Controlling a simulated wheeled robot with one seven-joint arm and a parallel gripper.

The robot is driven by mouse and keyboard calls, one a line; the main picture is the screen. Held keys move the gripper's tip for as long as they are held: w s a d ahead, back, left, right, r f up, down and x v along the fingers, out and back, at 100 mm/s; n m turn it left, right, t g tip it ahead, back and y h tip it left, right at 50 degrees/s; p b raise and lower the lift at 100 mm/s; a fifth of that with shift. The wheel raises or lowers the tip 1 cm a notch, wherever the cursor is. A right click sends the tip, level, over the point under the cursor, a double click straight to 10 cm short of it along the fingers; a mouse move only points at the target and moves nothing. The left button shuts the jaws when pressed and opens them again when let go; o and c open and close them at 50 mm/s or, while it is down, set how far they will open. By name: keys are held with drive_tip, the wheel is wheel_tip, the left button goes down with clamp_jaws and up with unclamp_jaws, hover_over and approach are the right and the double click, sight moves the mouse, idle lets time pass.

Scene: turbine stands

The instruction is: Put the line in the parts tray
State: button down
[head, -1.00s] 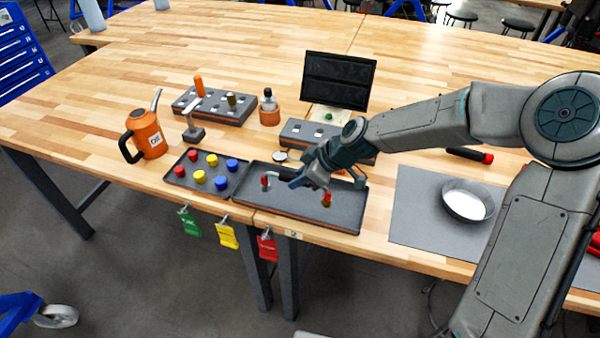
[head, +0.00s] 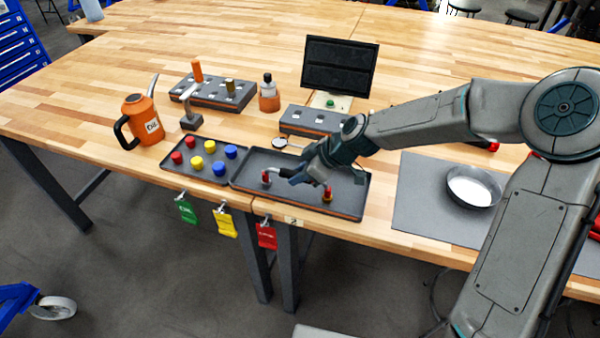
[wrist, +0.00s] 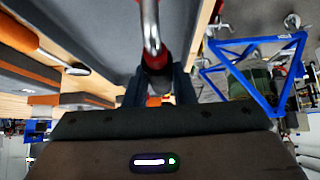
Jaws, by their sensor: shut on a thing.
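The line is a bent grey metal tube (head: 281,171) with red and brass end fittings. My gripper (head: 311,174) is shut on it near its right end. The line lies over the dark parts tray (head: 300,205), within its rim, with its fittings pointing down at or close to the tray floor. I cannot tell whether they touch it. In the wrist view the tube (wrist: 150,25) runs up from a red fitting between the two dark fingers (wrist: 158,88). My gripper hides part of the line in the head view.
A tray of red, yellow and blue caps (head: 189,170) adjoins on the left. Behind stand a grey block (head: 305,121) and a dark screen (head: 340,75). An orange oil can (head: 140,122) is left. A grey mat (head: 425,195) with a round dish (head: 472,187) is right.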

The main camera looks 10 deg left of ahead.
drive_tip(key=shift+s+d+f+b, duration=0.15)
drive_tip(key=shift+f+b, duration=0.1)
drive_tip(key=shift+f, duration=0.1)
drive_tip(key=shift+s+d+f+b, duration=0.1)
drive_tip(key=shift+f+b, duration=0.15)
drive_tip(key=shift+f, duration=0.1)
drive_tip(key=c, duration=1.3)
unclamp_jaws()
drive_tip(key=shift+f, duration=0.1)
drive_tip(key=shift+o, duration=0.8)
drive_tip(key=shift+w+a, duration=0.2)
drive_tip(key=shift+w, duration=0.05)
drive_tip(key=shift+o, duration=0.3)
drive_tip(key=shift+s, duration=0.1)
drive_tip(key=shift+o, duration=0.6)
drive_tip(key=shift+r, duration=0.3)
drive_tip(key=shift+d+r+p, duration=0.4)
drive_tip(key=shift+r+p, duration=0.15)
drive_tip(key=shift+p, duration=0.05)
drive_tip(key=shift+p+v, duration=1.9)
drive_tip(key=shift+v, duration=0.9)
